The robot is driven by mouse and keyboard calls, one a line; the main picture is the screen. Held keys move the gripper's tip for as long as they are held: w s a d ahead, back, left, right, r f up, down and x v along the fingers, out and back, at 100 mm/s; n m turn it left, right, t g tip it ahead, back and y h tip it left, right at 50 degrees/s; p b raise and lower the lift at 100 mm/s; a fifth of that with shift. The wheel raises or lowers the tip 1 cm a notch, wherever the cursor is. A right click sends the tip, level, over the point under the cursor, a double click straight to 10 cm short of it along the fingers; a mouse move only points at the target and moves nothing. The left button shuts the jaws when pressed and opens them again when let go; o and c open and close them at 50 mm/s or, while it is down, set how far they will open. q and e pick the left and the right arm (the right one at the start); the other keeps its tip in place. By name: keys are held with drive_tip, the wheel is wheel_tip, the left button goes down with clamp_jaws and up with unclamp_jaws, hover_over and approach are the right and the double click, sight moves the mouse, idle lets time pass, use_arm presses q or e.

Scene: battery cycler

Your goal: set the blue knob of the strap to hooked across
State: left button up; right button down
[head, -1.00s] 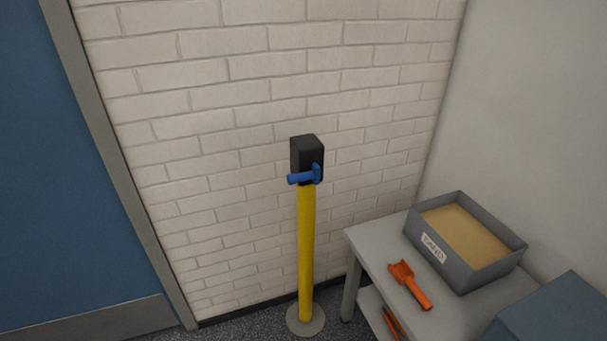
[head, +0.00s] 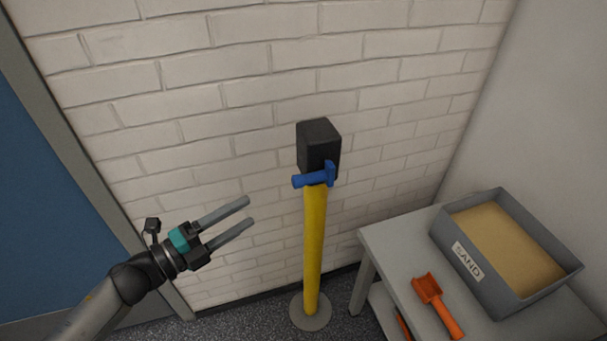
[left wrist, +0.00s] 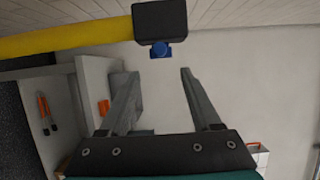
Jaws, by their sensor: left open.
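The blue knob (head: 314,178) sits on the front of the black strap head (head: 319,146), atop a yellow post (head: 315,245) by the brick wall. In the head view it is a T shape with its bar pointing left. My left gripper (head: 250,212) is open and empty, to the left of the knob and a little lower in the picture, apart from it. In the left wrist view the blue knob (left wrist: 161,49) shows end-on under the black head (left wrist: 160,20), beyond and above the open fingers (left wrist: 155,75). My right gripper is not in view.
A grey table (head: 389,243) at the right holds a grey box of sand (head: 470,268) and an orange scoop (head: 438,304). A blue door (head: 50,200) is at the left. The space between my left gripper and the post is clear.

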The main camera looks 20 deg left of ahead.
sight(293, 184)
use_arm(q)
drive_tip(key=x, duration=1.4)
drive_tip(key=shift+w+d, duration=0.1)
drive_tip(key=shift+w, duration=0.15)
drive_tip(key=shift+c, duration=0.2)
clamp_jaws()
idle(0.8)
